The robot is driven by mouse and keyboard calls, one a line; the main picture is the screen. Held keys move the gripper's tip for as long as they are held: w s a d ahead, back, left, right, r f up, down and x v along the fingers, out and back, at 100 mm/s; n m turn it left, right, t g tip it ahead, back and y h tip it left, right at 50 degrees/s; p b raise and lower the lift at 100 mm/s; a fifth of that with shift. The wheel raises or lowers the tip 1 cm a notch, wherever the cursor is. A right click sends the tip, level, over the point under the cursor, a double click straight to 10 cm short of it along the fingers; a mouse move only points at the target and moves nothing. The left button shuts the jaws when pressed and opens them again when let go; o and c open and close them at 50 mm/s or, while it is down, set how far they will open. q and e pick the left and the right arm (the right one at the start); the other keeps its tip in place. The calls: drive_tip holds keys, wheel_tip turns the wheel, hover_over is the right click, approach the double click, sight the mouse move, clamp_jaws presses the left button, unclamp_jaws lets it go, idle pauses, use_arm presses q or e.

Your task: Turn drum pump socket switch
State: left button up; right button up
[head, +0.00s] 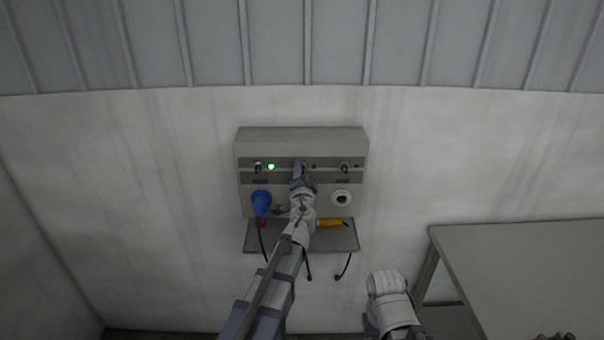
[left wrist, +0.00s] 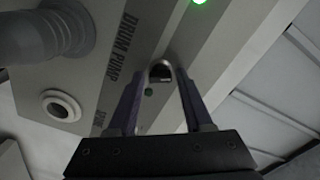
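A grey socket box (head: 302,140) is on the wall, with three switches and sockets in a row. The middle switch, the drum pump one (left wrist: 161,70), sits beside the words "DRUM PUMP" in the left wrist view. My left gripper (head: 299,170) is at this switch and mostly covers it in the head view. In the left wrist view its fingers (left wrist: 162,88) stand on both sides of the switch, with a gap showing. A dark green lamp (left wrist: 148,92) next to the switch looks unlit. My right gripper's fingers do not show.
The left switch (head: 257,168) has a lit green lamp (head: 271,167); a blue plug (head: 261,202) is below it. The right socket (head: 341,198) is empty. A shelf (head: 349,243) below holds a yellow item (head: 331,223). A grey table (head: 520,265) stands at right.

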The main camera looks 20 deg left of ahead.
use_arm(q)
drive_tip(key=shift+o, duration=0.9)
drive_tip(key=v, duration=0.7)
drive_tip(key=shift+s, duration=0.4)
drive_tip(key=shift+d, duration=0.15)
drive_tip(key=s+d+f+n+g+y, duration=0.1)
drive_tip(key=s+d+f+n+g, duration=0.2)
drive_tip(key=s+f+n+g, duration=0.7)
drive_tip(key=s+d+f+m+g+h, duration=0.2)
drive_tip(key=s+d+f, duration=0.3)
drive_tip(key=s, duration=0.4)
drive_tip(key=s+d+f+m+g+h, duration=0.2)
drive_tip(key=s+d+f+g, duration=0.3)
drive_tip(key=s, duration=0.4)
drive_tip(key=shift+s+d+f+m+g+h, duration=0.35)
drive_tip(key=shift+d+f+m, duration=0.25)
drive_tip(key=shift+d+f, duration=0.25)
